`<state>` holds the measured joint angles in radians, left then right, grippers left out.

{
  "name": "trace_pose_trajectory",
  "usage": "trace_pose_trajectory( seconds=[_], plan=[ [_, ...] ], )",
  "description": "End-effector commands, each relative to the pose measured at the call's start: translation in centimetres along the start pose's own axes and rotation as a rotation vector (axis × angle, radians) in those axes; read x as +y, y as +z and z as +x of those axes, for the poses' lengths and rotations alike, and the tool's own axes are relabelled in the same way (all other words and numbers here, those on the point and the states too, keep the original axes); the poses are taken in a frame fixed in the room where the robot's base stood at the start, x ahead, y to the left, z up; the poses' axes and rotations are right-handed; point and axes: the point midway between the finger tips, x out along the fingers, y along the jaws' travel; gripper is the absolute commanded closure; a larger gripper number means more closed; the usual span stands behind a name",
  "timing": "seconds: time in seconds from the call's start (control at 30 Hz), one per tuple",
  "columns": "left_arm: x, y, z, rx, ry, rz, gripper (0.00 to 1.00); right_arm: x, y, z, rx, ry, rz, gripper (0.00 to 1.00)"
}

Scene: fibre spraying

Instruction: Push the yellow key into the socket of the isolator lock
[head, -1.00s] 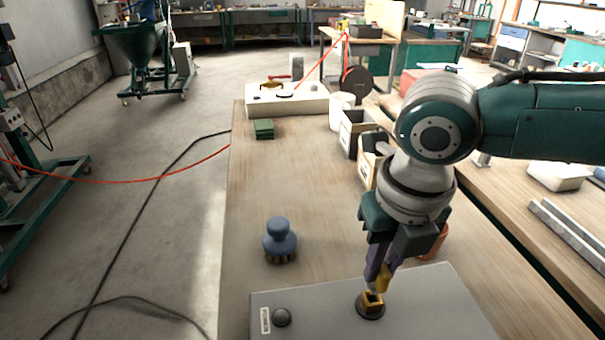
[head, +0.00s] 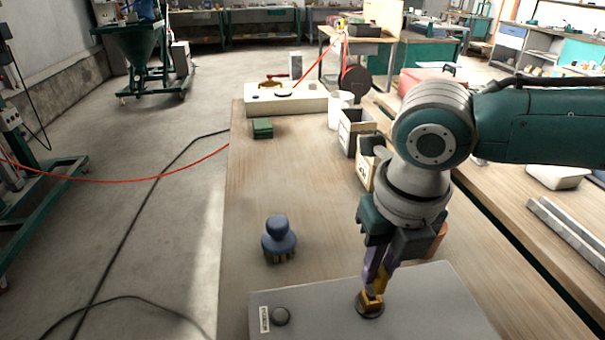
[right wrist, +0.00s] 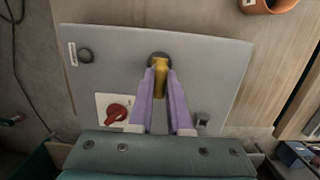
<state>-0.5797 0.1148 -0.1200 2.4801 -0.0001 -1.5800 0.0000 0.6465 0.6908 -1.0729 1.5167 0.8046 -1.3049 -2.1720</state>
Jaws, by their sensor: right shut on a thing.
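My right gripper (head: 372,284) points down over the grey panel (head: 430,290) at the front of the bench, its purple fingers shut on the yellow key (head: 371,303). The key's lower end is at the dark round socket (head: 369,313); I cannot tell how deep it sits. In the right wrist view the key (right wrist: 160,80) lies between the fingertips, its far end over the dark ring of the socket (right wrist: 157,56). The fingers hide part of the key. My left gripper is not in view.
The panel also bears a black round knob (head: 280,316) and, in the right wrist view, a red rotary switch (right wrist: 117,112). A blue-handled brush (head: 279,240) stands behind the panel. An orange pot (right wrist: 265,5) is nearby. The bench middle is clear.

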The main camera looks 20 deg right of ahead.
Motion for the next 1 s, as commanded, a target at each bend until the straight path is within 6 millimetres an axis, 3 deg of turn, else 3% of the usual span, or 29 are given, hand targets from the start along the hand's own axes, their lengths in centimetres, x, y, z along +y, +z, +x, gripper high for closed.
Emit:
trace_pose_trajectory(
  seconds=[0.93, 0.97, 1.0],
  plan=[
    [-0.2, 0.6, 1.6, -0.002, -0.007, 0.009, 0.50, 0.0, -0.3, 2.5, 0.000, 0.000, -0.001, 1.00],
    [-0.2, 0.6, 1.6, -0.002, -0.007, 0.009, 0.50, 0.0, -0.3, 2.5, 0.000, 0.000, -0.001, 0.83],
    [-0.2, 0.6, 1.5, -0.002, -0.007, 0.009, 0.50, 0.0, -0.3, 2.4, 0.000, 0.000, -0.001, 0.78]
  ],
)
